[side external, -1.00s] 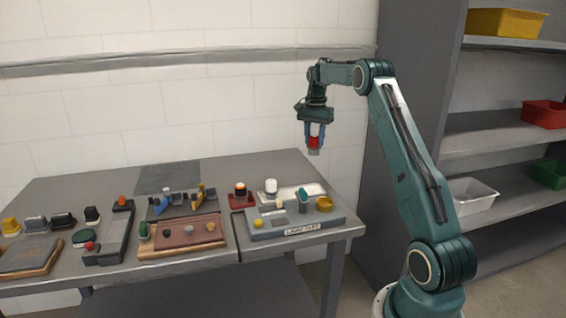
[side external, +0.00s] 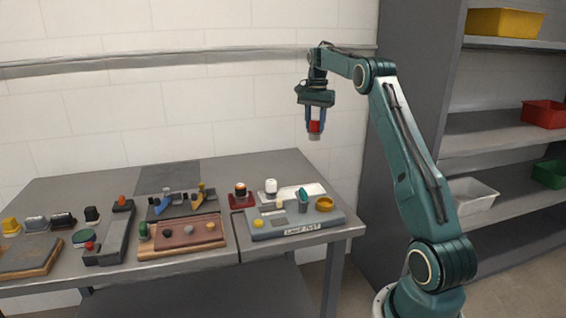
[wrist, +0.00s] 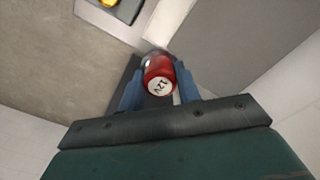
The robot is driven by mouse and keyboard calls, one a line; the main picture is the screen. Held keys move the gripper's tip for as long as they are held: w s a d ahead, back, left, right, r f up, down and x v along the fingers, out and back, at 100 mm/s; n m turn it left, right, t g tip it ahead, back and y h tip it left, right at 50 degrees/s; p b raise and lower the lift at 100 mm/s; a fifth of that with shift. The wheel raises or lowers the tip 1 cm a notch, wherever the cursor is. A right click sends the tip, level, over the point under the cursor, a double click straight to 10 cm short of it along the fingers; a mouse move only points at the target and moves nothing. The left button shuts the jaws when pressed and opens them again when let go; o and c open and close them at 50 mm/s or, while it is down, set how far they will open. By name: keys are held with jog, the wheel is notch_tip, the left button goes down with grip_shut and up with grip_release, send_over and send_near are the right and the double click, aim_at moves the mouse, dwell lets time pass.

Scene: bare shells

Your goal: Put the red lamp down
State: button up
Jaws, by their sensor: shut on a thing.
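The red lamp (side external: 314,127) is a small red piece with a grey lower end, held upright in the side view. My gripper (side external: 315,132) is shut on it, high above the right part of the table (side external: 285,165). In the wrist view the lamp (wrist: 159,76) sits between the blue fingers of my gripper (wrist: 160,90), with a white face marked "12V" toward the camera. A grey fixture with a label reading roughly "LAMP TEST" (side external: 300,229) lies on the table below, carrying several small parts.
A dark red block (side external: 238,202) with a dark, orange-banded part stands left of the labelled fixture. A wooden board (side external: 182,240) and several small fixtures fill the table's left. A shelf unit with bins stands right. The table's back right is clear.

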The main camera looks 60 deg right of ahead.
jog(key=shift+s+a+r, duration=0.4)
jog(key=shift+a, duration=0.15)
jog(key=s+a+r, duration=0.3)
jog(key=s+a, duration=0.5)
jog(key=a, duration=0.2)
jog(key=shift+s+a, duration=0.15)
jog(key=shift+s, duration=0.05)
jog(key=shift+f, duration=0.15)
notch_tip(320, 180, down, 16)
jog(key=shift+r, duration=0.2)
jog(key=shift+f, duration=0.1)
jog(key=shift+f, duration=2)
jog(key=shift+f, duration=0.3)
